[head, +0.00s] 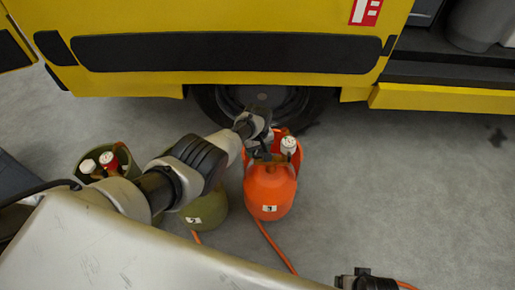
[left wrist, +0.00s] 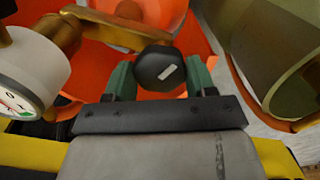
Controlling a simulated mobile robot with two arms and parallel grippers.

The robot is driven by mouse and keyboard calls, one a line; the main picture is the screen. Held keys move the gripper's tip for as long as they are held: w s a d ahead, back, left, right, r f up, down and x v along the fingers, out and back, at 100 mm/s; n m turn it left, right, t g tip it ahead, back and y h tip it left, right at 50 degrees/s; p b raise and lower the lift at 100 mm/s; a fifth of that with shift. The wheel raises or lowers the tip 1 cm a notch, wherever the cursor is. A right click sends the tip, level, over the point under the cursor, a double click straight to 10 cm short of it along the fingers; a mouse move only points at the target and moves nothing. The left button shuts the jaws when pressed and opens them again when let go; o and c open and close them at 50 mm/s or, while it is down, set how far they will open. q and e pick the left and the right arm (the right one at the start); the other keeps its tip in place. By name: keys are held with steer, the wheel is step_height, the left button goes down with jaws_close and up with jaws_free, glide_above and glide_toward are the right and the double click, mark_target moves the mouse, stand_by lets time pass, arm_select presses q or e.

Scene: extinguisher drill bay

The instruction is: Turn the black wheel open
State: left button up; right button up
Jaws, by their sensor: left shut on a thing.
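The black wheel (left wrist: 160,67) is a round knob with a pale mark on its face, mounted on a brass valve (left wrist: 108,30) in the left wrist view. My left gripper (left wrist: 160,78) has its green-padded fingers on both sides of the wheel and is shut on it. In the head view my left gripper (head: 264,152) reaches the top of an orange cylinder (head: 268,188) and hides the wheel there. A white gauge (left wrist: 28,72) sits left of the wheel in the wrist view.
Olive green cylinders (head: 205,212) stand to the left, partly behind my arm. An orange hose (head: 275,246) runs from the orange cylinder along the floor. A yellow vehicle (head: 225,50) with a dark tyre (head: 215,105) stands behind. The grey floor (head: 430,180) at right is mostly clear.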

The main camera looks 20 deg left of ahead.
arm_select(q)
steer(key=shift+w+r+n, duration=0.1)
steer(key=shift+n, duration=0.2)
stand_by(0.4)
steer(key=o, duration=0.9)
